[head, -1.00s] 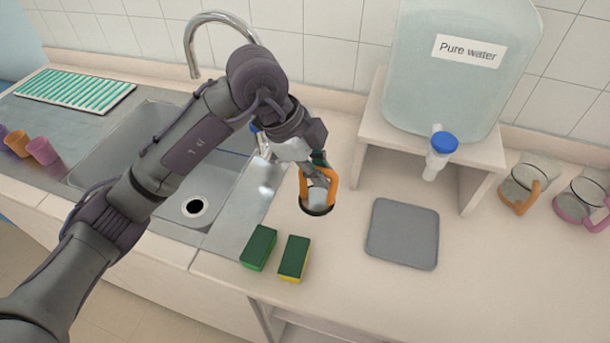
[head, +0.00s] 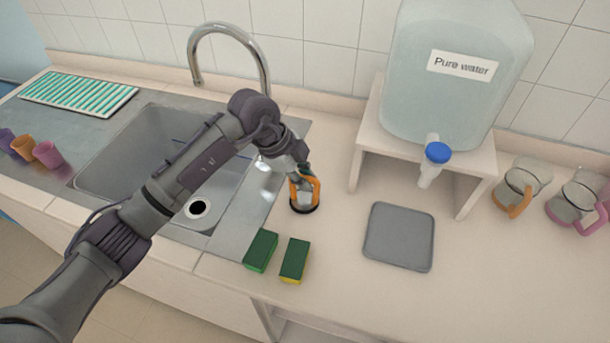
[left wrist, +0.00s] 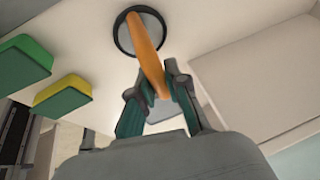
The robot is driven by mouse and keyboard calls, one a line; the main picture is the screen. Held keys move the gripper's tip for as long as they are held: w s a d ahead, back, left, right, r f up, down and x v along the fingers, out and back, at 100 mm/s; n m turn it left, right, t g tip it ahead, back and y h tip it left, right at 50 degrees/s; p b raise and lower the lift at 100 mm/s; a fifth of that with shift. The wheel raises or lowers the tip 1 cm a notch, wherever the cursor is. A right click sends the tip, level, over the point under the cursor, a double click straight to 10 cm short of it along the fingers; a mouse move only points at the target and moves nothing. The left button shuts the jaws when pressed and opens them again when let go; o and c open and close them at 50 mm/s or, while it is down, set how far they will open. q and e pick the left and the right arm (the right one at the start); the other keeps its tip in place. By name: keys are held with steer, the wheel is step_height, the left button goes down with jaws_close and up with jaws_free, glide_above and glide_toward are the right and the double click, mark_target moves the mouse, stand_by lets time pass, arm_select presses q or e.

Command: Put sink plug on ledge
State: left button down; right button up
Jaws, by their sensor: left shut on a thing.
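The sink plug (head: 304,208) has a dark round rim, a grey middle and a tall orange handle. My left gripper (head: 302,178) is shut on the orange handle, and the plug hangs below it over the pale counter just right of the sink. In the left wrist view the plug's disc (left wrist: 126,36) shows beyond the teal-padded fingers (left wrist: 160,105). I cannot tell whether the disc touches the counter. A pale raised ledge (head: 325,110) runs along the tiled wall behind the sink and counter. My right gripper is not in view.
The sink (head: 120,165) with its tap (head: 265,75) lies to the left. A water-tank stand (head: 368,135), a grey mat (head: 398,237) and glass jugs (head: 520,180) are to the right.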

arm_select(q)
steer(key=c, duration=1.2)
jaws_free()
steer(key=shift+o, duration=0.2)
steer(key=shift+r, duration=0.1)
steer(key=b+v, duration=0.2)
steer(key=v, duration=1)
